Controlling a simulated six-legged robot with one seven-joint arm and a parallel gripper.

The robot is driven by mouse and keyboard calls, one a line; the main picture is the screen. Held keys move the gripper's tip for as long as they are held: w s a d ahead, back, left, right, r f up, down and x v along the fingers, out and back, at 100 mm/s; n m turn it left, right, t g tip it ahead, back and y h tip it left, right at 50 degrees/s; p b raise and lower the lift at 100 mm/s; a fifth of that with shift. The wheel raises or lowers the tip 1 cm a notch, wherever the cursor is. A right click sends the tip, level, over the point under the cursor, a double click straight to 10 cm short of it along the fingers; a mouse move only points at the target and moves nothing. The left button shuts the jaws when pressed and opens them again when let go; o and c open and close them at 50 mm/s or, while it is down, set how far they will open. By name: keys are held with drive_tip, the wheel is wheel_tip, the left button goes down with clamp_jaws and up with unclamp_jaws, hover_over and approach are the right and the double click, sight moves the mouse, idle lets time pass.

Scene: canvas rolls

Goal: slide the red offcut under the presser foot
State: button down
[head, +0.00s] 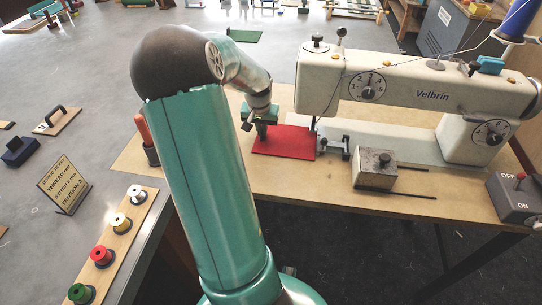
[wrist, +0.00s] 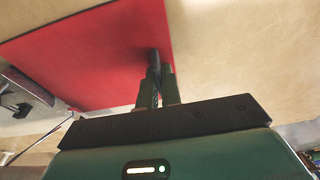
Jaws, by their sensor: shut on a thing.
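The red offcut (head: 287,142) lies flat on the sewing table, its right end beside the needle bar of the white Velbrin machine (head: 425,92). My gripper (head: 262,122) is at the offcut's left edge. In the wrist view my gripper (wrist: 160,78) is shut on the near edge of the red offcut (wrist: 90,50), which spreads away to the left. The presser foot area (head: 316,138) is at the offcut's right end. The foot is too small to tell whether the cloth is under it.
A metal block (head: 376,169) with rods sits right of the offcut. An ON/OFF switch box (head: 518,192) stands at the table's right end. Thread spools (head: 103,256) and a sign card (head: 64,186) are at left.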

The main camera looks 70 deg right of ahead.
drive_tip(key=shift+s, duration=0.25)
idle(0.3)
drive_tip(key=c, duration=1.9)
unclamp_jaws()
drive_tip(key=shift+r, duration=0.1)
drive_tip(key=shift+d+v, duration=0.2)
drive_tip(key=shift+v, duration=0.75)
drive_tip(key=shift+d+v, duration=0.2)
drive_tip(key=shift+v, duration=0.7)
drive_tip(key=shift+w+r, duration=0.1)
drive_tip(key=o, duration=0.6)
drive_tip(key=shift+r, duration=0.1)
